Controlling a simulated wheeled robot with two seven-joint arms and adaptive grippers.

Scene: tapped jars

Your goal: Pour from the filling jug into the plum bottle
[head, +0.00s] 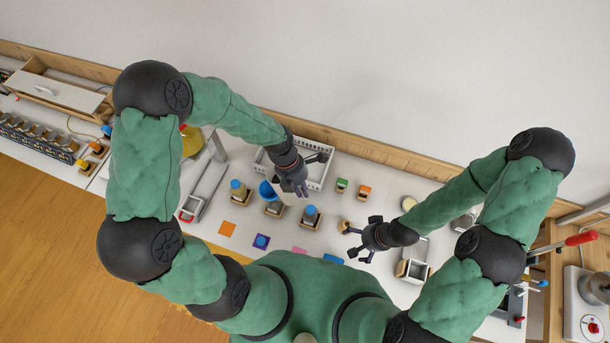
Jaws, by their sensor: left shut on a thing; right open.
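My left gripper (292,186) is shut on a pale thing (286,197), mostly hidden under the fingers; it may be the filling jug. A blue rounded thing (267,189) shows just left of it, above a jar (273,209); whether it is part of the held thing I cannot tell. A blue-topped jar (238,190) stands to the left and another (310,216) to the right, both upright. I cannot tell which vessel is the plum bottle. My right gripper (362,242) is open and empty over the table, right of the jars.
A white basket (321,172) stands behind the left gripper. Small green (341,185) and orange (364,191) items stand further right. A grey-white box (412,268) is beyond the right gripper.

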